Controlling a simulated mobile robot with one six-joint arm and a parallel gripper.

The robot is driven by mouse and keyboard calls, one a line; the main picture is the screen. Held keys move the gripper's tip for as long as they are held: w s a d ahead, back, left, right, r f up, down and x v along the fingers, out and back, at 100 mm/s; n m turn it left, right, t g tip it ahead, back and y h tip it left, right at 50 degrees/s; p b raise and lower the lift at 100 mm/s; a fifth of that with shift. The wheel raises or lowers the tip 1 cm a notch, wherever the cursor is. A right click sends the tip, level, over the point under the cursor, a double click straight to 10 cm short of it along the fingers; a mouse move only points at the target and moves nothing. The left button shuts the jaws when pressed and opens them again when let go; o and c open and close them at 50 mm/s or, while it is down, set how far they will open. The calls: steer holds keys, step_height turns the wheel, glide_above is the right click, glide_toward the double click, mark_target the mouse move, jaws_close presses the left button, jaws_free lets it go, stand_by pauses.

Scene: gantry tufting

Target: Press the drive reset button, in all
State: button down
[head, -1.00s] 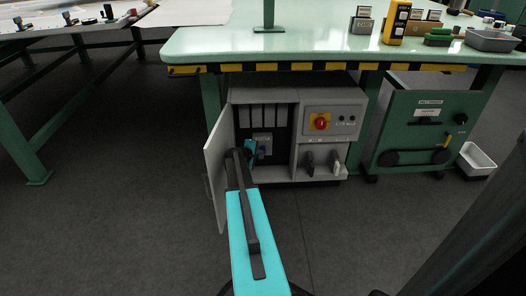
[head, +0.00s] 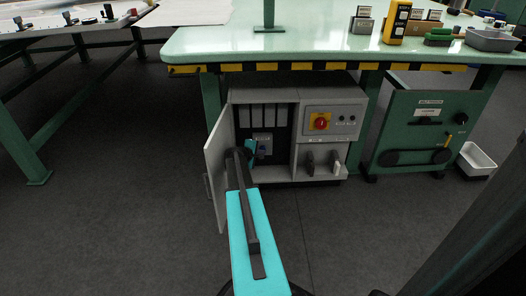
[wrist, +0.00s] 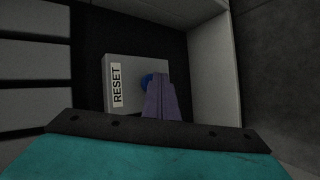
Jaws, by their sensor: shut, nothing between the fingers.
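The drive reset button is a blue round button (wrist: 146,80) on a pale box (wrist: 128,70) with a RESET label (wrist: 117,86), in the wrist view. The box sits inside the open grey cabinet (head: 276,94) under the green table in the head view. My gripper (wrist: 159,82) is shut and empty. Its fingertips are at the button and cover its right part. I cannot tell whether they touch it. In the head view my arm reaches past the open door into the cabinet, and the button is hidden there.
The cabinet door (head: 217,165) stands open at the left of my arm. A red rotary switch on a yellow plate (head: 319,121) is on the cabinet's right front. Grey modules (wrist: 35,66) line the inside. The cabinet side wall (wrist: 213,60) is close to my gripper.

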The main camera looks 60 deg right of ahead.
steer(key=shift+s+a, duration=0.4)
steer(key=shift+a, duration=0.2)
steer(key=shift+s+a, duration=0.1)
steer(key=s+a, duration=0.1)
steer(key=a, duration=0.1)
steer(key=s+a+b, duration=0.1)
steer(key=a, duration=0.1)
steer(key=shift+s, duration=0.4)
steer(key=shift+d, duration=0.1)
stand_by(0.9)
